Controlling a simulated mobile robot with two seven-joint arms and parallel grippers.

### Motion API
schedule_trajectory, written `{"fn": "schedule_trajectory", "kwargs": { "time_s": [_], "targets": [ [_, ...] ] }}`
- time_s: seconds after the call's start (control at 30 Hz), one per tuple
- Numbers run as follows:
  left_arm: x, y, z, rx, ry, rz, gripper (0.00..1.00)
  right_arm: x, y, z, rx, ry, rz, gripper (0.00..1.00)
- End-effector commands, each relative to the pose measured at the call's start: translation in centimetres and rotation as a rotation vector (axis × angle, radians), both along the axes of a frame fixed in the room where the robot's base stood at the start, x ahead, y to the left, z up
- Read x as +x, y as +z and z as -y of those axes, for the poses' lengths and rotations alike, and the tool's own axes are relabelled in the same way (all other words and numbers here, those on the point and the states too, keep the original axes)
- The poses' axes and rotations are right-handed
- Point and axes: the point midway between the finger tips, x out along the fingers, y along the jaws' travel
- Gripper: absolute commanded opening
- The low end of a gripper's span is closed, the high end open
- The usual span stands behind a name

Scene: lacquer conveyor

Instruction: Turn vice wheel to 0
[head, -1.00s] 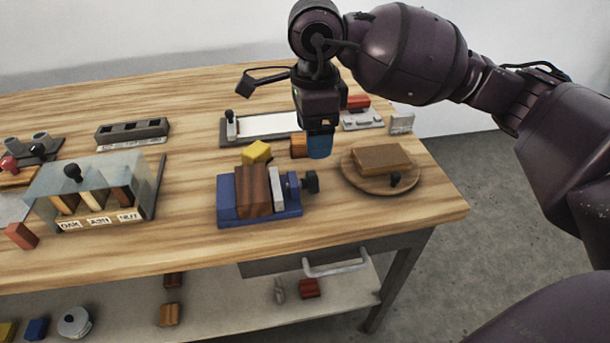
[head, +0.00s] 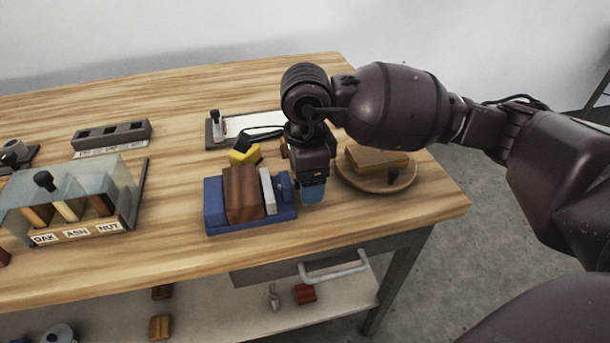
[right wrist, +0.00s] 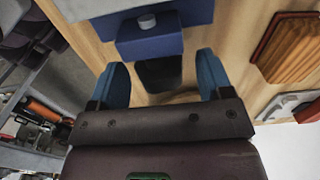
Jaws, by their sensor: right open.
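The blue vice (head: 250,222) stands near the front edge of the bench, with a brown wooden block (head: 243,192) between its jaws. My right gripper (head: 313,195) points down at the right end of the vice, and it hides the vice wheel in the head view. In the right wrist view the dark vice wheel (right wrist: 160,73) shows between the two blue fingers of the open right gripper (right wrist: 162,80), with the blue vice body (right wrist: 150,43) beyond it. I cannot tell whether the fingers touch the wheel. No wheel marking is readable. My left gripper is out of view.
A round wooden plate (head: 392,185) with a brown block (head: 377,159) lies close right of my gripper. A yellow block (head: 244,154) sits behind the vice. A clear-fronted rack labelled OAK, ASH, NUT (head: 80,236) stands left. Bench space between rack and vice is clear.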

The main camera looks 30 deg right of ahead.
Motion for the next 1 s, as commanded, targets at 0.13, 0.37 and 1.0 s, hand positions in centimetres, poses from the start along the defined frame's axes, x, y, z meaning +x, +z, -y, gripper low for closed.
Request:
{"fn": "schedule_trajectory", "kwargs": {
  "time_s": [0.13,0.37,1.0],
  "targets": [
    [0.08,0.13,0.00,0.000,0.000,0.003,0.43,-0.01,0.04,-0.01,0.000,0.000,0.000,0.71],
    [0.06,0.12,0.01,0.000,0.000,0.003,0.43,0.00,0.04,-0.01,0.000,0.000,0.000,0.36],
    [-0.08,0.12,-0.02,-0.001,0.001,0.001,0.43,-0.34,0.09,-0.10,-0.057,0.002,0.200,0.24]
  ]
}}
